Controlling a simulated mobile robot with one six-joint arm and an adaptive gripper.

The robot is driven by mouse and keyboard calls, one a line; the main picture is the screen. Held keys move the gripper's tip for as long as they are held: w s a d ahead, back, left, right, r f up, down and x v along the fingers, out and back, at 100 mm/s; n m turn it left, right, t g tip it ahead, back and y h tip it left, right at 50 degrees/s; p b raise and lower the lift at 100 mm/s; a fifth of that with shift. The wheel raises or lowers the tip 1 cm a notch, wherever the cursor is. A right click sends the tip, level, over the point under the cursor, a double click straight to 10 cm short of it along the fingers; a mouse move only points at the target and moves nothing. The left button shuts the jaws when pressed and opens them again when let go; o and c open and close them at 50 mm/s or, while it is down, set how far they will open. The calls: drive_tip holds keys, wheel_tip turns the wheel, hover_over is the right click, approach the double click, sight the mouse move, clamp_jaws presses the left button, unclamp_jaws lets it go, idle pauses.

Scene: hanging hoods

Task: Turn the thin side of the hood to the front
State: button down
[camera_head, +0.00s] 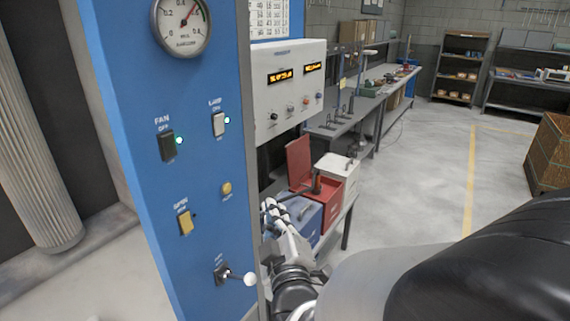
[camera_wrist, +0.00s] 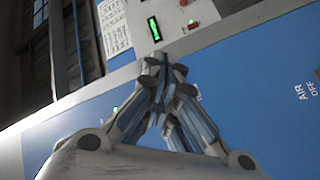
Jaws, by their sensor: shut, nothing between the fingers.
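I cannot make out a hood in either view. A blue panel (camera_head: 195,130) fills the left middle of the head view, with a gauge, FAN and LAMP switches and a lever with a white knob. My gripper (camera_head: 272,212) is just right of this panel's edge, at the lower middle. In the wrist view, my gripper (camera_wrist: 163,72) has its fingertips together and holds nothing. A blue surface (camera_wrist: 265,95) marked AIR OFF lies behind its fingers there. I cannot tell whether the fingers touch anything.
A grey display box (camera_head: 288,90) is right of the panel. A red box (camera_head: 340,190), a white box (camera_head: 338,172) and a blue box (camera_head: 303,215) stand on a low table behind my gripper. A long workbench (camera_head: 350,115) runs back. Grey floor (camera_head: 430,165) is open at right.

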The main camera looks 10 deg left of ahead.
sight(227, 188)
drive_tip(key=w+a+p, duration=0.1)
drive_tip(key=w+a, duration=0.2)
drive_tip(key=a, duration=0.5)
drive_tip(key=shift+w+a, duration=0.1)
drive_tip(key=shift+w, duration=0.05)
idle(1.4)
drive_tip(key=shift+w+a, duration=0.15)
drive_tip(key=shift+a, duration=0.1)
